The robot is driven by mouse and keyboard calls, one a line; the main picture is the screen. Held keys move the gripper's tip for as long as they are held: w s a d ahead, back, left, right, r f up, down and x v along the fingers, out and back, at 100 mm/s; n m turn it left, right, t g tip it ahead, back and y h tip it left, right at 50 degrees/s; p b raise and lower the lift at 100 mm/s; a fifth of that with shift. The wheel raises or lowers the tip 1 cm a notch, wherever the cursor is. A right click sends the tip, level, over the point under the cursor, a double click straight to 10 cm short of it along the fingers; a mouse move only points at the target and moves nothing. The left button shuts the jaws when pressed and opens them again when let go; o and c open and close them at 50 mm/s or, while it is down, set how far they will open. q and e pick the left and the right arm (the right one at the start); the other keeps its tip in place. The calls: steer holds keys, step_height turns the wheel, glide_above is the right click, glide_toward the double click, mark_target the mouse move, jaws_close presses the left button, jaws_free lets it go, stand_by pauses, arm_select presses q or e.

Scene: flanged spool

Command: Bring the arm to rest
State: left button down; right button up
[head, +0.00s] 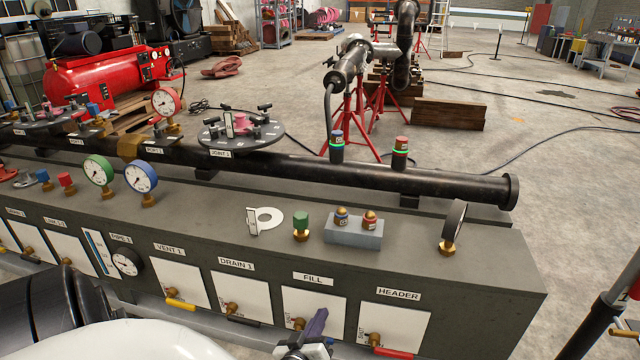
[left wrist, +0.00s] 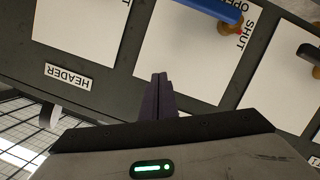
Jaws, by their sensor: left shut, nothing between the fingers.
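My left gripper (head: 319,314) is at the bottom of the head view, with its purple fingers in front of the white FILL panel (head: 332,298). In the left wrist view its fingers (left wrist: 161,84) are pressed together, with nothing between them. There they point over the white panel (left wrist: 190,70) that has a blue valve handle (left wrist: 213,10). The fingertips look apart from that handle. In the head view the blue handle is hidden behind the gripper. My right gripper is not in view.
The grey bench front carries more valves: yellow (head: 181,304) under VENT 1 and red (head: 393,352) under HEADER. On top stand gauges (head: 141,178), a grey block (head: 353,231) with two fittings, and a black pipe (head: 330,172). A stand (head: 602,325) is at the right edge.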

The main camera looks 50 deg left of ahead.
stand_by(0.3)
arm_select(q)
steer(key=s+d+r+m+g+h, duration=0.1)
steer(key=s+d+m+h, duration=0.2)
steer(key=d, duration=0.7)
steer(key=s+d+r+m+g+h+p, duration=0.1)
steer(key=s+d+m+h, duration=0.3)
steer(key=d, duration=0.6)
steer(key=s+d+r+m+g+h+p, duration=0.1)
steer(key=s+d+r+m+g+h, duration=0.1)
steer(key=s+d+m, duration=0.5)
steer(key=s+d+g+h, duration=0.1)
steer(key=d, duration=0.1)
steer(key=shift+d, duration=0.4)
steer(key=shift+r, duration=0.1)
